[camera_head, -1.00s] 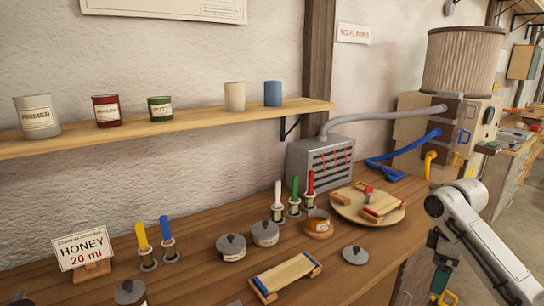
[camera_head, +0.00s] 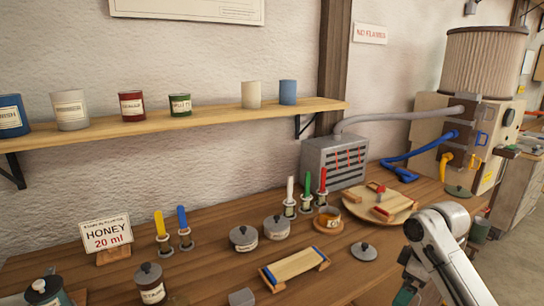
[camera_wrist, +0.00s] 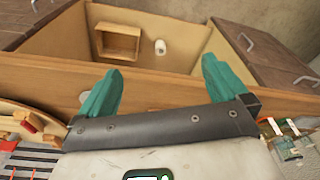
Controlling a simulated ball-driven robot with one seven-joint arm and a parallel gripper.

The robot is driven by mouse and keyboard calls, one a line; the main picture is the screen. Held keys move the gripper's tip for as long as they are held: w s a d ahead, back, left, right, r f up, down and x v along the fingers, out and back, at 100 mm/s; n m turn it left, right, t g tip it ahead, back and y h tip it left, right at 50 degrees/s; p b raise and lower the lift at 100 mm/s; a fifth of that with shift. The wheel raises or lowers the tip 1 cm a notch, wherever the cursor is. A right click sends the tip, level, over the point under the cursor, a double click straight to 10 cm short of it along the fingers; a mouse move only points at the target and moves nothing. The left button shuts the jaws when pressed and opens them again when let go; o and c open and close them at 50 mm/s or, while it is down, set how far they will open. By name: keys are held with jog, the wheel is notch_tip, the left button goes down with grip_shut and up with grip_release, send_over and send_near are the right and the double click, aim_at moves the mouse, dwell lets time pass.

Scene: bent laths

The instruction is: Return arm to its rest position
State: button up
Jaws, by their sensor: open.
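My gripper (camera_wrist: 162,92) is open in the wrist view, its two teal fingers wide apart with nothing between them. Beyond the fingers is an open wooden space (camera_wrist: 190,60) with a small wooden box (camera_wrist: 119,42) and a small white cylinder (camera_wrist: 160,47) in it. In the head view my white arm is at the lower right, in front of the bench edge. Part of the green gripper shows there at the bottom, but its fingertips are not clear.
A grey vented box (camera_head: 333,162) stands at the wall. A shelf (camera_head: 220,119) with cans hangs above.

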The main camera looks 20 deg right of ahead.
jog(key=s+a+f+m+t+y, duration=0.1)
jog(key=a+f, duration=0.4)
jog(key=a, duration=0.7)
jog(key=s+a+f+m+y, duration=0.1)
jog(key=a+f, duration=0.3)
jog(key=a, duration=0.7)
jog(key=s+a+f+m, duration=0.2)
jog(key=s+a+f, duration=0.3)
jog(key=s, duration=0.5)
jog(key=s+d+f+m+g+h, duration=0.1)
jog(key=s+d+m+h, duration=0.1)
jog(key=s, duration=1)
jog(key=shift+d+g+h, duration=0.4)
jog(key=shift+d+h, duration=0.2)
jog(key=shift+d, duration=0.1)
